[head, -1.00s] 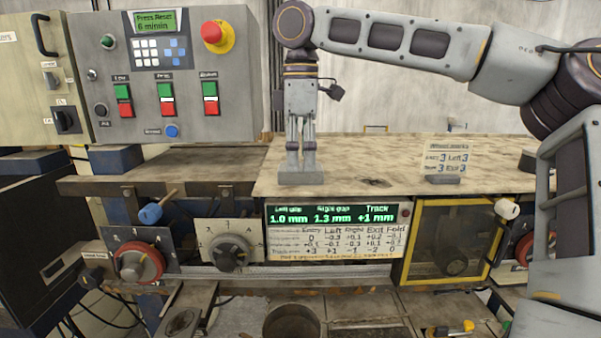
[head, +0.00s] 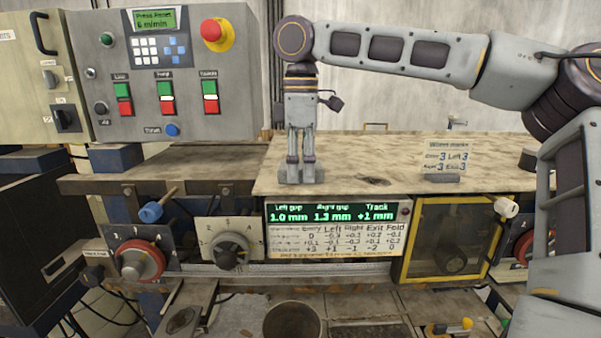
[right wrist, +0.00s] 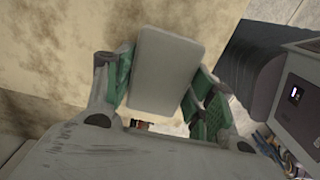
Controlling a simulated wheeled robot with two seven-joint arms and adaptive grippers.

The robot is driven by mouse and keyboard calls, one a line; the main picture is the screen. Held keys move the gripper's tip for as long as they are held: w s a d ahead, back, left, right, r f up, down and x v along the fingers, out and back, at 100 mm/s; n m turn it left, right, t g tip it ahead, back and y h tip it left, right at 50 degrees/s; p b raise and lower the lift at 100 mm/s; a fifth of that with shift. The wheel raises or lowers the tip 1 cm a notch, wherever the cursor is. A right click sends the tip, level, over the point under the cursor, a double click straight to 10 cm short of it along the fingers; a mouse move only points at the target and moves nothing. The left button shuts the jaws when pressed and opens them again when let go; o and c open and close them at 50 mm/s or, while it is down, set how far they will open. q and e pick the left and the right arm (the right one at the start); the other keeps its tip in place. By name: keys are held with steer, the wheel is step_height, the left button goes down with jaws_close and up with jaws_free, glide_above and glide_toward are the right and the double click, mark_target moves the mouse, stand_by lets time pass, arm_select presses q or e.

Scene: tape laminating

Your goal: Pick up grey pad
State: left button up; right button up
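The grey pad (right wrist: 165,72) is a flat, light grey block with rounded corners. It shows between the green-lined fingers of my right gripper (right wrist: 161,92) in the right wrist view. In the head view the pad (head: 287,177) lies on the worn tabletop near its front left edge, partly behind the fingers. My right gripper (head: 301,174) points straight down with its fingertips on either side of the pad, close to its edges. The fingers look open around it; any gap is too small to judge. My left gripper is not in view.
The worn tabletop (head: 400,155) is mostly clear to the right, with a small sign (head: 448,160) standing on it. A control box (head: 180,75) with a red stop button stands at the left. A green display panel (head: 337,215), knobs and a yellow-framed window (head: 452,242) sit below the front edge.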

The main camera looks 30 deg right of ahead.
mark_target(301, 165)
steer(key=c, duration=0.4)
steer(key=shift+o, duration=0.2)
steer(key=shift+r, duration=0.15)
step_height(301, 165, up, 10)
stand_by(0.5)
steer(key=o, duration=0.4)
steer(key=c, duration=0.4)
